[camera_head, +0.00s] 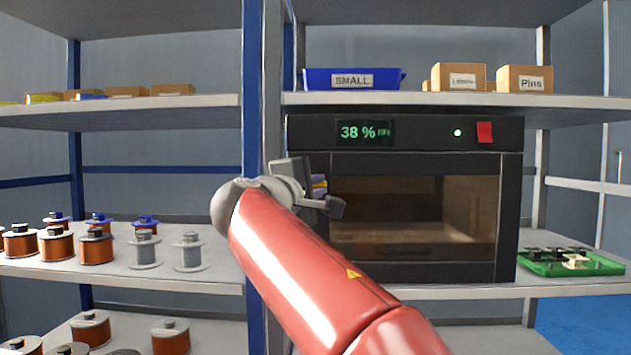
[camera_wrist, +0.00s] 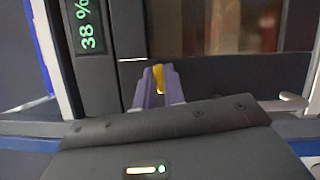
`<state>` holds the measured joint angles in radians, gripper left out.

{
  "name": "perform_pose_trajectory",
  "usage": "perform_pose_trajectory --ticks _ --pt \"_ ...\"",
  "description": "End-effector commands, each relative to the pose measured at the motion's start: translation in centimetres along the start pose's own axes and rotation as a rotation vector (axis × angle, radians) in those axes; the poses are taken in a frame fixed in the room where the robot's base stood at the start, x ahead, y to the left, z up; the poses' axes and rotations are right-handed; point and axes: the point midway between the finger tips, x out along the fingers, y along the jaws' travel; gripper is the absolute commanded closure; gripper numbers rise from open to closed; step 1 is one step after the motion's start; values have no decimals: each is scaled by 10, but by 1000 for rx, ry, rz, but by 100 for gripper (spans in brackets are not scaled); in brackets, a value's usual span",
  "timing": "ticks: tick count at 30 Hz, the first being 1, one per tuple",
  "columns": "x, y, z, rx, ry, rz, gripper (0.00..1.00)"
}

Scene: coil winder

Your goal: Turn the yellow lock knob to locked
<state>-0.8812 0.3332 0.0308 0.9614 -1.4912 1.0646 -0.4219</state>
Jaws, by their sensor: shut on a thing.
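The yellow lock knob (camera_wrist: 159,78) shows between the purple fingertips of my gripper (camera_wrist: 158,88) in the wrist view. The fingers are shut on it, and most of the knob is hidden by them. The knob sits at the edge of the black cabinet (camera_head: 410,118), near its left side. In the head view my gripper (camera_head: 318,187) is at the cabinet's left front edge, and only a little yellow shows there. I cannot tell whether the knob stands at locked or unlocked. The cabinet's glass door (camera_head: 415,215) looks closed.
The cabinet's display (camera_head: 365,132) reads 38 %, with a green light and a red patch to its right. A blue SMALL bin (camera_head: 353,79) and cardboard boxes stand on the shelf above. Copper spools (camera_head: 97,246) stand at left, a green tray (camera_head: 570,262) at right.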

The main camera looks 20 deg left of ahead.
Motion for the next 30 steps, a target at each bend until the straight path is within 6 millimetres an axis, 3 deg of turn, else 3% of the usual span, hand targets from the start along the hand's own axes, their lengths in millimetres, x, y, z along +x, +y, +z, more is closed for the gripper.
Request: perform_pose_trajectory --ticks 10,26,27,30 --pt "0 0 0 129 -1 -55 100" --pt "0 -1 0 152 -1 -65 100" --pt "0 -1 0 152 -1 -65 88" --pt "0 -1 0 151 -1 -64 75"
